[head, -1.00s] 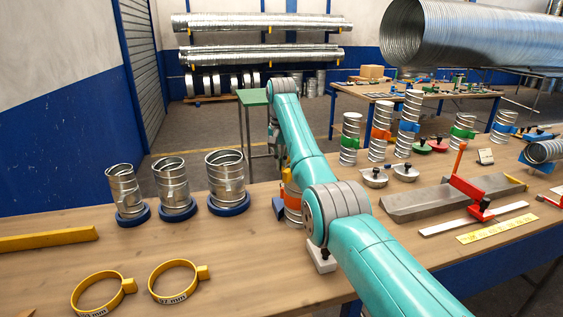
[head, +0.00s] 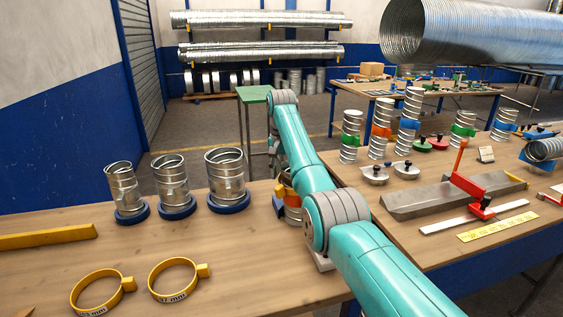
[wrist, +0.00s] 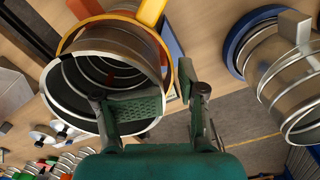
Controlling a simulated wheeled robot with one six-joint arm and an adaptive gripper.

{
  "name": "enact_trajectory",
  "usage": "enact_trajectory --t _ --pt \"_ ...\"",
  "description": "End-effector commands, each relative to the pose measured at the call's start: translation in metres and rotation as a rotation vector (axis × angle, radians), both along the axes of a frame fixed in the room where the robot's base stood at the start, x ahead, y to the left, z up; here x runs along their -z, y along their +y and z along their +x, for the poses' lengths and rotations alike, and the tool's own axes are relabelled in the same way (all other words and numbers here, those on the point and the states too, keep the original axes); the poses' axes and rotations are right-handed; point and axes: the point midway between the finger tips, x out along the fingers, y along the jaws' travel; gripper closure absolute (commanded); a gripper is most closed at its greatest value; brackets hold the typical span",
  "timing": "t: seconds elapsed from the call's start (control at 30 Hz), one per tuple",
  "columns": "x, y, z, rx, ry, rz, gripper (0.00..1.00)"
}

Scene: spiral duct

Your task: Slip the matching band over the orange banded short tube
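The orange banded short tube (wrist: 118,40) fills the upper left of the wrist view, its open rim facing the camera. Its orange band (wrist: 120,13) shows at the top. A yellow band (wrist: 75,36) goes around the tube, between the orange band and the near rim. In the head view the tube (head: 293,213) is mostly hidden behind my arm, with a bit of yellow band (head: 284,190) near its top. My gripper (wrist: 170,92) is at the tube's rim, fingers apart, with a yellow part by the right finger. Whether they grip the band is unclear.
Two yellow bands (head: 76,307) (head: 151,284) lie on the wooden bench (head: 230,255). Three metal tubes on blue bases stand left of my arm, the nearest one (head: 225,177) close by. A grey trough (head: 420,200) lies to the right. The bench's front middle is clear.

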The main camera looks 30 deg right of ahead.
Motion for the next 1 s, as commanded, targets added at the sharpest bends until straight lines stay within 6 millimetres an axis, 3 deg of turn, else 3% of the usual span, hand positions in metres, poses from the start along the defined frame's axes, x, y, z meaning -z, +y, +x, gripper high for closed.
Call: enact_trajectory --t 0.47,1.0 --pt "-0.019 0.0 0.002 0.0 -0.012 -0.005 0.65" --pt "-0.111 0.0 0.003 0.0 -0.011 -0.004 0.65"
